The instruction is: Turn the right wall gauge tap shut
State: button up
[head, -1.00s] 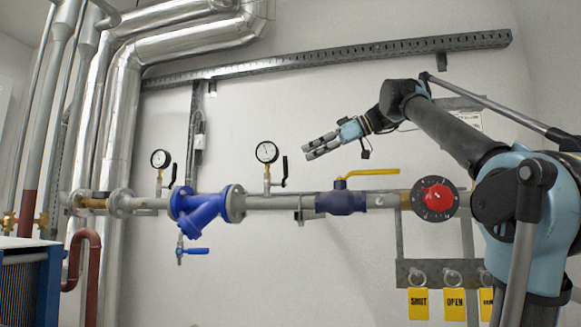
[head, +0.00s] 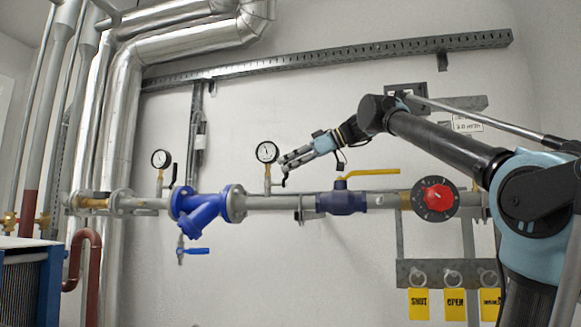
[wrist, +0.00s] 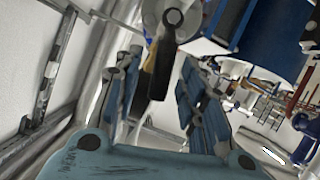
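The right wall gauge (head: 266,152) is a round white dial with a black rim on a short stem above the grey pipe. My gripper (head: 283,163) is just right of the gauge stem, reaching in from the right. In the wrist view my gripper (wrist: 160,85) is open, with one finger on each side of the lever. I cannot tell whether either finger touches it.
The left wall gauge (head: 161,158) has its own black lever. A blue strainer (head: 205,208) and a ball valve with a yellow handle (head: 372,172) sit on the pipe. A red knob (head: 438,197) is to the right. The wall above the gauges is free below the rail.

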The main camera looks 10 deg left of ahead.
grip_shut()
